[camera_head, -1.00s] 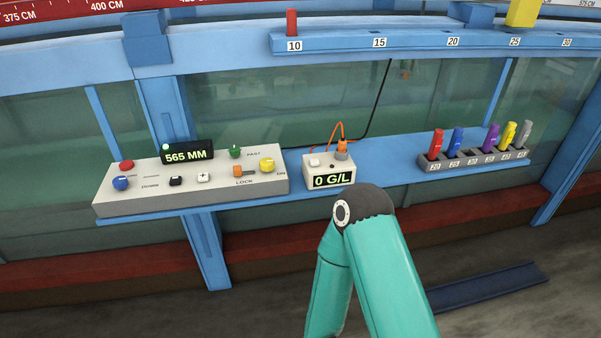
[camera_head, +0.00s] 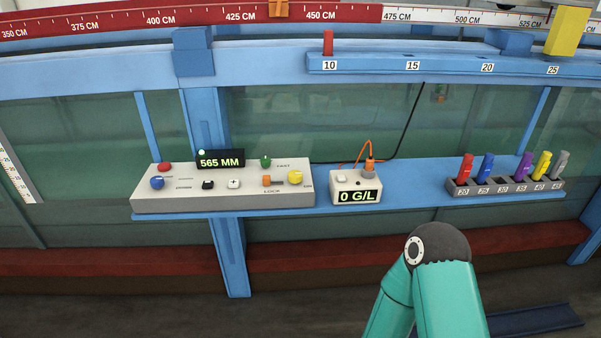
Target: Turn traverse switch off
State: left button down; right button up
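A pale grey control box (camera_head: 222,201) stands at the left end of the blue shelf. On it are a red knob (camera_head: 164,167), a blue knob (camera_head: 157,183), a black button (camera_head: 208,185), a white plus button (camera_head: 233,183), a green knob (camera_head: 265,162), an orange lock slider (camera_head: 272,181) and a yellow knob (camera_head: 295,177). Its display (camera_head: 220,160) reads 565 MM, with a lit green lamp. Which control is the traverse switch, I cannot tell; some labels are too small to read. Neither gripper is in view; only a teal bent arm link of mine shows at lower right.
A small meter (camera_head: 356,187) reading 0 G/L, with an orange plug and cable, stands right of the box. A rack (camera_head: 500,188) of several coloured pens is farther right. A numbered blue rail (camera_head: 440,65) runs above. The space before the box is clear.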

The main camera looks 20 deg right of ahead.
aim_at(295, 177)
jog(key=u, duration=0.05)
jog(key=i, duration=1)
jog(key=z, duration=0.05)
